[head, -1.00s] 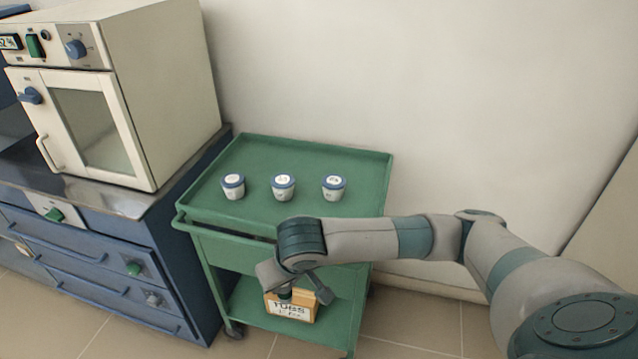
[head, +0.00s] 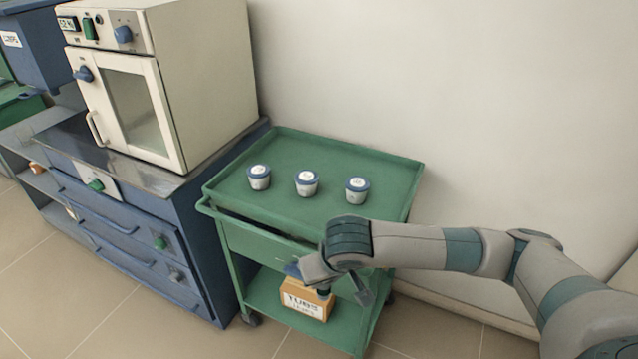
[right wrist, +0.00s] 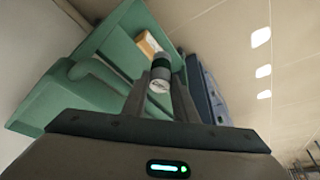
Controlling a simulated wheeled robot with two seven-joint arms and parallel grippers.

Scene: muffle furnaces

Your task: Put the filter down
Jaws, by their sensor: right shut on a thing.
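My right gripper (head: 328,288) is in front of the green cart (head: 408,205), below the level of its top tray. In the right wrist view, its fingers (right wrist: 161,92) are shut on the filter (right wrist: 160,76), a small round grey and dark-green piece with a pale marked end facing the camera. In the head view the filter is mostly hidden by the wrist and fingers. Nothing shows under it in contact. My left gripper is out of view.
A cream furnace (head: 205,80) stands on the blue cabinet (head: 190,220) at left.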

